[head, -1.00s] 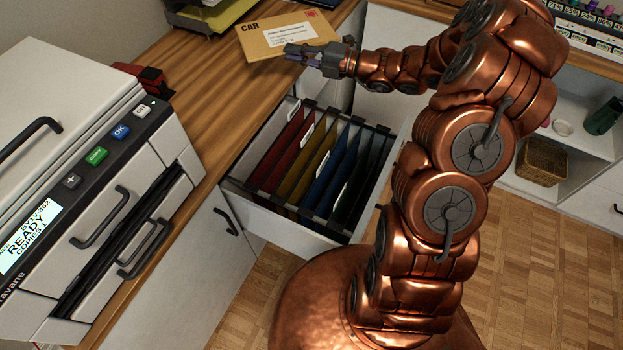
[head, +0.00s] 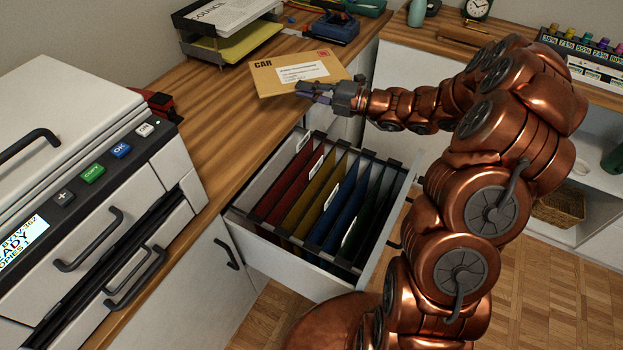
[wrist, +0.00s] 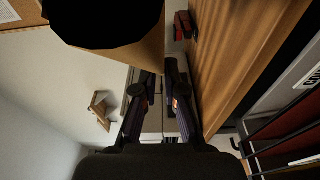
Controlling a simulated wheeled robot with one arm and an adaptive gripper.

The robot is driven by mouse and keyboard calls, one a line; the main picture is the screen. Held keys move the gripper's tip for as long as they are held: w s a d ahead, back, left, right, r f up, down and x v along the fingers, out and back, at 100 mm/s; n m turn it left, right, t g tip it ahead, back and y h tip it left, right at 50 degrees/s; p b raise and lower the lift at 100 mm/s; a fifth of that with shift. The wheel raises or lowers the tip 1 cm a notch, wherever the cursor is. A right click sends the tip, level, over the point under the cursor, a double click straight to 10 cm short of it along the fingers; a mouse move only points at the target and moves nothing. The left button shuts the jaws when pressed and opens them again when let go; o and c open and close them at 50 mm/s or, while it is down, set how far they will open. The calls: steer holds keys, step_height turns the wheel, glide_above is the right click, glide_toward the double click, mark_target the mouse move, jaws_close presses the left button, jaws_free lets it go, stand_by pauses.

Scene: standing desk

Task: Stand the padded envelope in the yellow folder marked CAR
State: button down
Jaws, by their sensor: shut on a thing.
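The padded envelope (head: 290,70) is tan, with CAR in its top left corner, a white address label and a red mark at top right. My gripper (head: 308,91) is shut on its lower edge and holds it above the desktop's edge, behind the open drawer. In the wrist view, the tan envelope (wrist: 149,58) rises beside the fingers (wrist: 158,84), partly behind a dark shape. The yellow folder (head: 311,205) hangs in the drawer (head: 287,250) between red and blue folders. It seems to have a neighbour of the same colour. The folder tabs are too small to read.
Red folders (head: 284,190) hang left of the yellow, blue ones (head: 337,210) right. A letter tray (head: 215,48) and a blue-black device (head: 335,28) stand on the desk (head: 190,115) behind the envelope. A printer (head: 70,130) fills the left.

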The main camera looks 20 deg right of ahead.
steer(key=shift+d+r, duration=0.1)
step_height(320, 180, up, 3)
steer(key=p, duration=0.4)
steer(key=shift+f+p, duration=0.2)
steer(key=shift+p, duration=0.15)
step_height(320, 180, up, 4)
steer(key=p, duration=0.9)
steer(key=shift+f, duration=0.15)
steer(key=shift+p, duration=0.35)
